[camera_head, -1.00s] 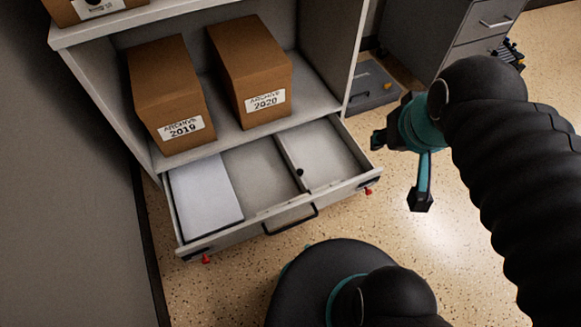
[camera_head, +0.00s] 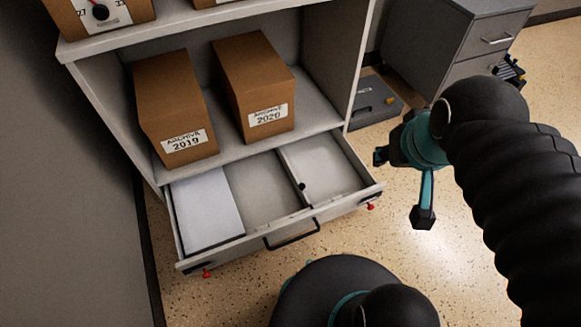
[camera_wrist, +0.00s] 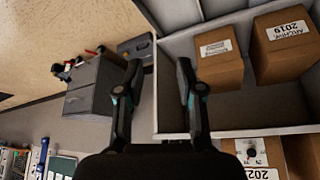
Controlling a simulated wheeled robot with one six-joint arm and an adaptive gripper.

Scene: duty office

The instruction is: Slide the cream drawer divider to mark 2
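The drawer (camera_head: 290,238) is pulled out at the bottom of the shelf unit. The cream divider (camera_head: 291,178) stands upright across the drawer, right of its middle, with a small dark knob on its top edge. I cannot make out any numbered marks. White paper or a white panel (camera_head: 206,208) lies in the drawer's left part. My gripper (camera_head: 399,188) is to the right of the drawer, in the air and apart from the divider. In the wrist view my gripper's two fingers (camera_wrist: 158,75) are spread apart with nothing between them. The drawer and divider do not show in the wrist view.
Boxes labelled Archive 2019 (camera_head: 175,105) and Archive 2020 (camera_head: 254,85) stand on the shelf above the drawer. A grey case (camera_head: 374,103) lies on the floor beside the unit. A grey cabinet (camera_head: 455,45) stands behind. Floor right of the drawer is clear.

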